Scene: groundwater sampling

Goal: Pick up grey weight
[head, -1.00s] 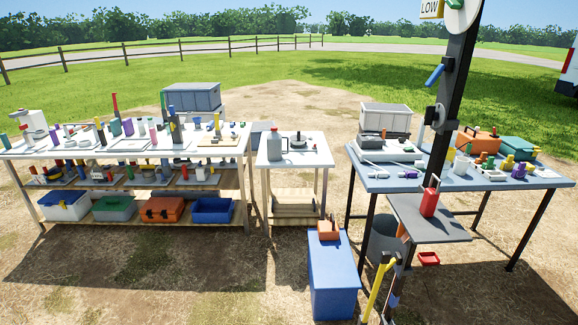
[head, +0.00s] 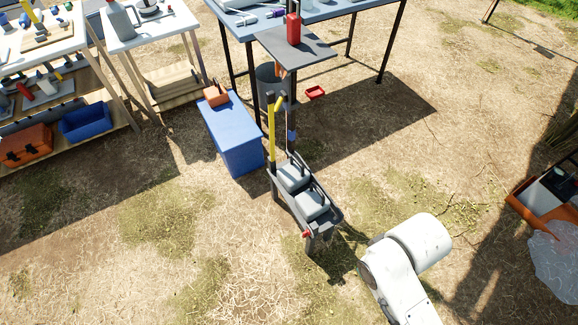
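Two grey blocky weights sit side by side in a narrow dark rack on the ground, near the middle of the head view. The farther grey weight (head: 292,175) is close to the yellow upright handle. The nearer grey weight (head: 311,205) is at the front end of the dark rack (head: 335,216). Both seem to have dark bars or handles over them. My white arm (head: 395,270) shows at the lower right, to the right of the rack and apart from it. My gripper is not in view.
A blue chest (head: 238,155) with an orange item (head: 215,95) on top stands left of the rack. Behind are a blue-grey table (head: 340,8) and a small dark shelf (head: 293,45). An orange container (head: 525,205) is at far right. Bare ground lies in front.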

